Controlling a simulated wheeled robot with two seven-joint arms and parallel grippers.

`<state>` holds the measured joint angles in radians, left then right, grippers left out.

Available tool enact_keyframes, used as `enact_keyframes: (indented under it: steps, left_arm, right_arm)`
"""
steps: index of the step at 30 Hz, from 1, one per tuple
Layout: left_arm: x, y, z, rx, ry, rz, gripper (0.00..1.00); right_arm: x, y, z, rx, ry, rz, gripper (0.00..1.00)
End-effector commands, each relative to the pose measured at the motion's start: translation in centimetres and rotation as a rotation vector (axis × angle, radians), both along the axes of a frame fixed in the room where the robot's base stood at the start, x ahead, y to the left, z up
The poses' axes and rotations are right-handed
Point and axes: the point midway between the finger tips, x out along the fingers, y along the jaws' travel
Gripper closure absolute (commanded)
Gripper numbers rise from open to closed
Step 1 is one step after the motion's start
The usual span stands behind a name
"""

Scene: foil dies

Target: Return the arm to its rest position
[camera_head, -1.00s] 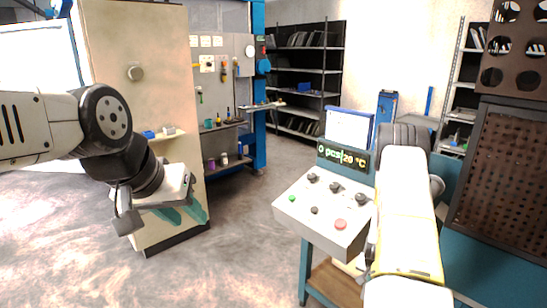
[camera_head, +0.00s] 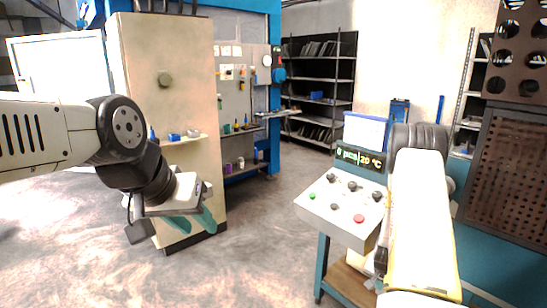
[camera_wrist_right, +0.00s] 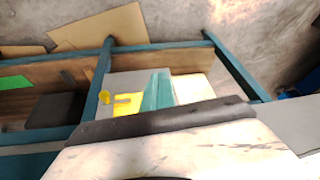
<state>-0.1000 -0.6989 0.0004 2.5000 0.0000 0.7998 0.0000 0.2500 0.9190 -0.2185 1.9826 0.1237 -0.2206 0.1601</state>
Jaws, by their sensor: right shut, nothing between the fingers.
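My left arm comes in from the left in the head view. Its gripper (camera_head: 192,221) hangs in front of the beige cabinet with its two teal fingers apart and nothing between them. My right arm stands at the right of the head view, beside the control panel (camera_head: 343,207), and its gripper is hidden there. In the right wrist view the teal fingers of my right gripper (camera_wrist_right: 158,92) are together and empty. They show over a pale surface next to a yellow piece (camera_wrist_right: 127,103); whether they touch it I cannot tell.
A teal-framed stand with a wooden shelf (camera_head: 347,283) is under the panel, close to my right arm. The beige cabinet (camera_head: 165,100) is behind my left gripper. A perforated brown panel (camera_head: 505,170) stands at the right. The floor (camera_head: 262,255) between is clear.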

Motion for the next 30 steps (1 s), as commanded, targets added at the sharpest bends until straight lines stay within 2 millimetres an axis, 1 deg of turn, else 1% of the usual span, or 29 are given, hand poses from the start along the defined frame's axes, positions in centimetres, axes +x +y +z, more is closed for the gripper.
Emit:
enact_keyframes:
  steps: [1, 5, 8, 11, 14, 17, 18, 20, 21, 23, 24, 26, 27, 29, 30]
  left_arm:
    - [0.0, 0.0, 0.0, 0.0, -0.001, 0.0, 0.64]
    - [0.0, 0.0, 0.0, 0.0, -0.001, 0.0, 0.64]
    - [0.0, 0.0, 0.0, 0.0, -0.001, 0.0, 0.64]
    - [0.0, 0.0, 0.0, 0.0, -0.001, 0.0, 0.64]
    - [0.0, 0.0, 0.0, 0.0, -0.001, 0.0, 0.64]
    - [0.0, 0.0, 0.0, 0.0, -0.001, 0.0, 0.64]
    - [0.0, 0.0, 0.0, 0.0, -0.001, 0.0, 0.64]
    - [0.0, 0.0, 0.0, 0.0, -0.001, 0.0, 0.64]
    - [0.0, 0.0, 0.0, 0.0, -0.001, 0.0, 0.64]
    - [0.0, 0.0, 0.0, 0.0, -0.001, 0.0, 0.64]
    - [0.0, 0.0, 0.0, 0.0, -0.001, 0.0, 0.64]
    - [0.0, 0.0, 0.0, 0.0, -0.001, 0.0, 0.64]
    - [0.0, 0.0, 0.0, 0.0, -0.001, 0.0, 0.64]
    - [0.0, 0.0, 0.0, 0.0, -0.001, 0.0, 0.64]
    - [0.0, 0.0, 0.0, 0.0, -0.001, 0.0, 0.64]
  right_arm:
    - [0.3, 0.3, 0.9, 0.004, -0.005, 0.006, 1.0]
    - [0.9, 1.1, 3.2, 0.015, -0.014, 0.023, 1.0]
    - [1.3, 2.0, 5.5, 0.027, -0.024, 0.041, 1.0]
    - [1.7, 3.2, 8.4, 0.041, -0.035, 0.064, 1.0]
    - [1.8, 4.6, 11.8, 0.057, -0.049, 0.093, 1.0]
    - [1.7, 6.6, 16.4, 0.076, -0.067, 0.139, 1.0]
    - [1.4, 7.6, 18.5, 0.083, -0.076, 0.163, 1.0]
    - [0.7, 9.2, 21.8, 0.096, -0.088, 0.2, 1.0]
    - [0.0, 10.2, 23.8, 0.104, -0.094, 0.225, 1.0]
    - [-1.1, 11.8, 26.7, 0.113, -0.104, 0.266, 1.0]
    - [-2.0, 12.8, 28.6, 0.117, -0.11, 0.294, 1.0]
    - [-3.6, 14.2, 31.2, 0.121, -0.119, 0.336, 1.0]
    - [-4.8, 15.1, 32.8, 0.124, -0.125, 0.365, 1.0]
    - [-6.7, 16.5, 35.1, 0.126, -0.132, 0.407, 1.0]
    - [-8.0, 17.3, 36.5, 0.126, -0.138, 0.435, 1.0]
